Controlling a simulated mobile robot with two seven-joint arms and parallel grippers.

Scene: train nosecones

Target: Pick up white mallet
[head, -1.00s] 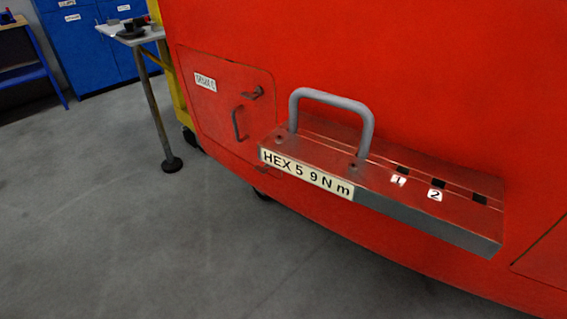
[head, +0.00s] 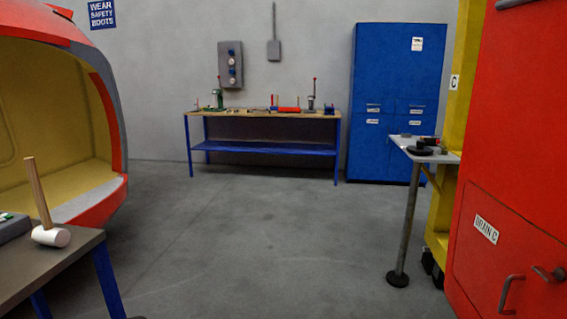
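The white mallet (head: 51,236) stands head-down on a dark-topped table (head: 62,262) at the lower left of the head view. Its white head rests near the table's right part and its wooden handle points up, tilted slightly left. Neither of my grippers shows in the head view.
A red nosecone with a yellow inside (head: 117,110) is behind the table. A red body (head: 520,150) fills the right edge, beside a small stand (head: 453,158). A workbench (head: 225,115) and blue cabinet (head: 390,70) stand at the back. The middle floor is clear.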

